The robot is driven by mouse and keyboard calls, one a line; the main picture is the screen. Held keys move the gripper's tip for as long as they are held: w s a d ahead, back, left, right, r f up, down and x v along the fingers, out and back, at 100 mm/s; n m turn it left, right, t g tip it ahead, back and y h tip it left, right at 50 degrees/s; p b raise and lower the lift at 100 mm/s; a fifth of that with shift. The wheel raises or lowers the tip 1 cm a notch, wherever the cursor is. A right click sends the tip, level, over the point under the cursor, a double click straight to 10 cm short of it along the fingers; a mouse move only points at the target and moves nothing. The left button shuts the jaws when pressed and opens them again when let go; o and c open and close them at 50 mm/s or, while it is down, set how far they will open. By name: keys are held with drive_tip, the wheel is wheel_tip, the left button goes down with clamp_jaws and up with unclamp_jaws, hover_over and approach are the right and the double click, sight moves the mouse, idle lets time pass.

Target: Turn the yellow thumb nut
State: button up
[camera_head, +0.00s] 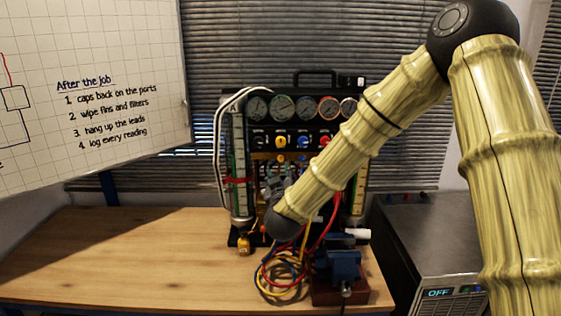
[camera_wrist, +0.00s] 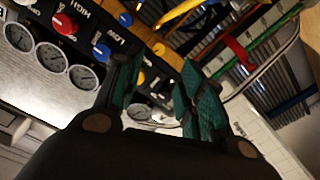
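Two yellow round pieces could be the yellow thumb nut; I cannot tell which. One is a yellow knob (camera_head: 280,142) in the knob row of the gauge rig, also in the wrist view (camera_wrist: 139,78), partly behind a finger. The other is a small yellow cap (camera_wrist: 158,48) on the brass bar, in the wrist view. My gripper (camera_wrist: 160,92) has two teal-padded fingers, spread apart with nothing held between them. It faces the panel below the gauges. In the head view my gripper (camera_head: 272,182) is in front of the rig's lower half, partly hidden by my arm.
A blue knob (camera_head: 302,142) and red knob (camera_head: 325,142) neighbour the yellow one. Coloured hoses (camera_head: 282,278) coil in front of the rig beside a blue vise (camera_head: 343,264). A glass column (camera_head: 239,165) stands at left. The wooden bench (camera_head: 120,250) is clear at left.

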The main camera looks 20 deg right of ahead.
sight(281, 159)
drive_tip(key=p+x, duration=0.4)
drive_tip(key=x, duration=0.7)
drive_tip(key=shift+s, duration=0.1)
clamp_jaws()
